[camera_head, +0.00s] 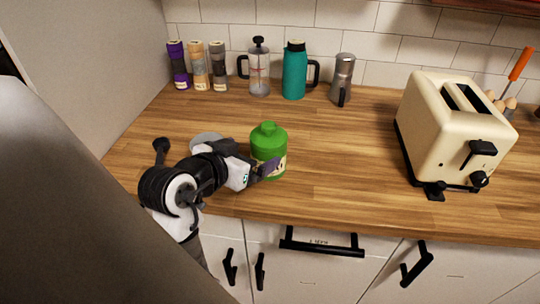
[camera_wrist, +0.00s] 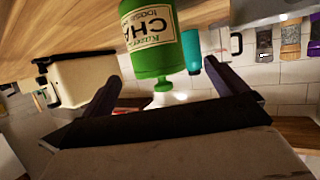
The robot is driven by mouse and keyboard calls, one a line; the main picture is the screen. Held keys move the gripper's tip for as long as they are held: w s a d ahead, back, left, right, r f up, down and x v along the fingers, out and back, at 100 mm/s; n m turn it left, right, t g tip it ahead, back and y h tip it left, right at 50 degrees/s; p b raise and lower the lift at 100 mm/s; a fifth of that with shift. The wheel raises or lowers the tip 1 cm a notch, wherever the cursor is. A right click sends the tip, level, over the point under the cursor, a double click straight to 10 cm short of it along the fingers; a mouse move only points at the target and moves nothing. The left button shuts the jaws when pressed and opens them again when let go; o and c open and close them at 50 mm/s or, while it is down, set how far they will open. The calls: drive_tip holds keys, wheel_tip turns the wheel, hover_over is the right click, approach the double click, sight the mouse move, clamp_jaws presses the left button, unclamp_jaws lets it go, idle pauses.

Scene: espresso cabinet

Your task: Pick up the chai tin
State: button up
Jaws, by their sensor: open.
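The chai tin (camera_head: 268,143) is a green bottle-shaped container with a narrower cap and a cream label. It stands upright on the wooden counter near its front edge. In the wrist view the tin (camera_wrist: 150,45) appears upside down, with "CHA" readable on its label. My gripper (camera_head: 266,171) is at the tin's lower left side in the head view, with a finger overlapping the tin. In the wrist view my gripper (camera_wrist: 162,82) has its fingers spread, one toward each side of the tin. I cannot tell whether either finger touches it.
A cream toaster (camera_head: 450,130) stands to the right. Along the back wall are several spice jars (camera_head: 198,66), a French press (camera_head: 259,70), a teal jug (camera_head: 294,72) and a metal pot (camera_head: 342,80). A grey round object (camera_head: 206,138) is partly hidden behind my arm. The counter between tin and toaster is clear.

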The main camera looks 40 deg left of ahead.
sight(259, 150)
drive_tip(key=x, duration=0.2)
drive_tip(key=shift+w+f, duration=0.1)
drive_tip(key=shift+w, duration=0.25)
drive_tip(key=x, duration=0.1)
drive_tip(key=p+x, duration=0.2)
drive_tip(key=x, duration=0.1)
drive_tip(key=shift+w+d, duration=0.1)
drive_tip(key=shift+d, duration=0.1)
drive_tip(key=shift+w+a+f, duration=0.1)
drive_tip(key=shift+w+f, duration=0.2)
drive_tip(key=shift+w, duration=0.1)
drive_tip(key=c, duration=1.3)
drive_tip(key=shift+r, duration=0.1)
